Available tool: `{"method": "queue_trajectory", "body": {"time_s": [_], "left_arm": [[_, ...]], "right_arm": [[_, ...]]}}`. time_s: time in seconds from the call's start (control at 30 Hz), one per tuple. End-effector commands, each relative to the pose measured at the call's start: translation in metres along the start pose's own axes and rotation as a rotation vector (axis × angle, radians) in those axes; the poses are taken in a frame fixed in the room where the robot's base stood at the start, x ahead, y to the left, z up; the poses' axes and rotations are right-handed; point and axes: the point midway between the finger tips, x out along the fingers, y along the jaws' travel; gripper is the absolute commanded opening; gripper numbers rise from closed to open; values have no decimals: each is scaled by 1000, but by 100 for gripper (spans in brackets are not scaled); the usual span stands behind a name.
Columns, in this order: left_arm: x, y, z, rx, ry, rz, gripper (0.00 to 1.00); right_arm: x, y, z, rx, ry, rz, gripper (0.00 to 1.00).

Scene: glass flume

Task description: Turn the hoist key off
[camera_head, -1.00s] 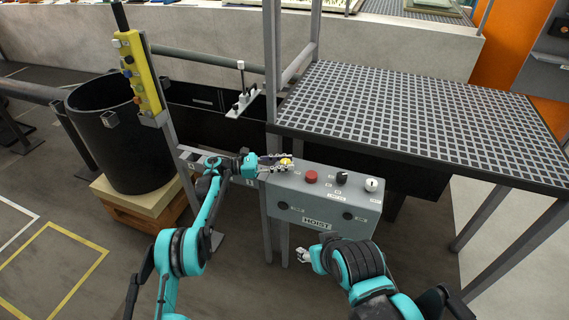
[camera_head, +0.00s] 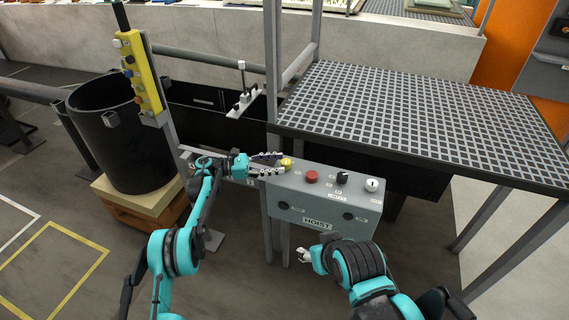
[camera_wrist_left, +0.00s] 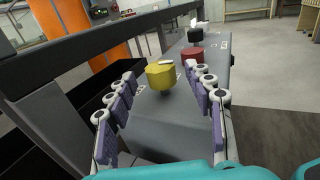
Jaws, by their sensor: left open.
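The grey hoist box (camera_head: 330,225) has a "HOIST" label on its front. Along its top stand a yellow knob (camera_head: 287,164), a red button (camera_head: 312,176), a black knob (camera_head: 342,178) and a white knob (camera_head: 371,185). I cannot tell which one the task calls the key. My left gripper (camera_head: 272,163) is open at the yellow knob. In the left wrist view the yellow knob (camera_wrist_left: 160,76) shows between the spread fingers, with a pale bar on top; I cannot tell whether they touch it. My right gripper (camera_head: 303,256) hangs low in front of the box, its jaws too small to read.
A grated platform (camera_head: 420,115) stands behind and right of the box. A grey post (camera_head: 271,90) rises behind the box's left end. A yellow pendant (camera_head: 139,75) and a black drum (camera_head: 125,140) on a pallet are at left. Floor in front is open.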

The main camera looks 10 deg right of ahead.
Motion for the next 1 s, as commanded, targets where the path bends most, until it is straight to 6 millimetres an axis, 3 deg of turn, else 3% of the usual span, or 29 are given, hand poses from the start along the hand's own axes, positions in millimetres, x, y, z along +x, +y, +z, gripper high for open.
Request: {"method": "queue_trajectory", "body": {"time_s": [0.2,0.47,0.87,1.0], "left_arm": [[-50,1,0,0,0,2,53],[-82,0,0,0,0,-1,53],[-83,0,0,-1,-1,2,53],[-48,3,5,-13,-15,67,53]], "right_arm": [[0,0,0,0,0,0,51],[0,0,0,0,0,0,51],[0,0,0,0,0,0,51],[-2,0,-2,0,0,0,51]]}}
